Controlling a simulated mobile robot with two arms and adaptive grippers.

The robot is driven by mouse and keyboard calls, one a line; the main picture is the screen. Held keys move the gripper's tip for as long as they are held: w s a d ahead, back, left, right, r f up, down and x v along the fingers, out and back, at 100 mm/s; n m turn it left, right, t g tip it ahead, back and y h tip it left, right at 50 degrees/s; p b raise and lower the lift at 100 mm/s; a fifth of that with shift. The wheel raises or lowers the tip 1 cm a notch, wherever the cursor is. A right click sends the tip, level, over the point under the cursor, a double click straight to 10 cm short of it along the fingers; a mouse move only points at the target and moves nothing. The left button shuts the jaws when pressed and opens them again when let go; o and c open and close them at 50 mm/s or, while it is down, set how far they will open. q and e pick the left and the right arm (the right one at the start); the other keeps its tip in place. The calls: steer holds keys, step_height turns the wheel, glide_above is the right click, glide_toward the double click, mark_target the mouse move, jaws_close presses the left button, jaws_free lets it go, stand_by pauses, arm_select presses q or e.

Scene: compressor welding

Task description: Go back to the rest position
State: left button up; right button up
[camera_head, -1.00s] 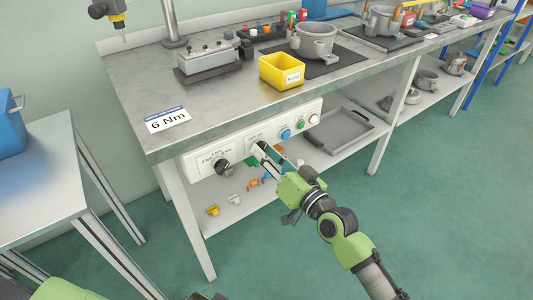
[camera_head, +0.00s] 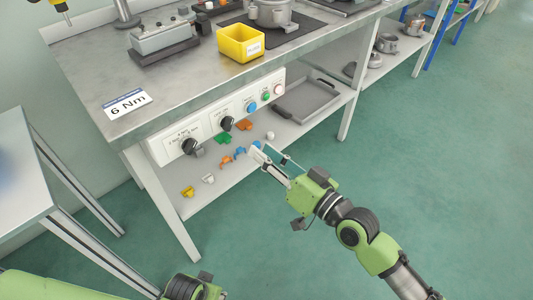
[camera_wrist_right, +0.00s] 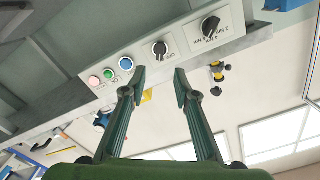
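My right gripper (camera_head: 270,156) is in front of the workbench, apart from the control panel (camera_head: 212,128). In the right wrist view the right gripper (camera_wrist_right: 160,76) is open, with nothing between its fingers. The panel carries two black rotary knobs, a left one (camera_head: 189,146) and a right one (camera_head: 227,123). The right wrist view also shows a knob (camera_wrist_right: 160,48) just beyond the fingertips, not held. My left gripper (camera_head: 195,288) shows only partly at the bottom edge of the head view. Its fingers are hidden.
The workbench (camera_head: 90,75) holds a yellow bin (camera_head: 241,43) and a "6 Nm" sign (camera_head: 127,103). On its lower shelf are several small coloured parts and a grey tray (camera_head: 305,100). A second table (camera_head: 20,180) stands at left. The green floor at right is clear.

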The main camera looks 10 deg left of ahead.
stand_by(0.7)
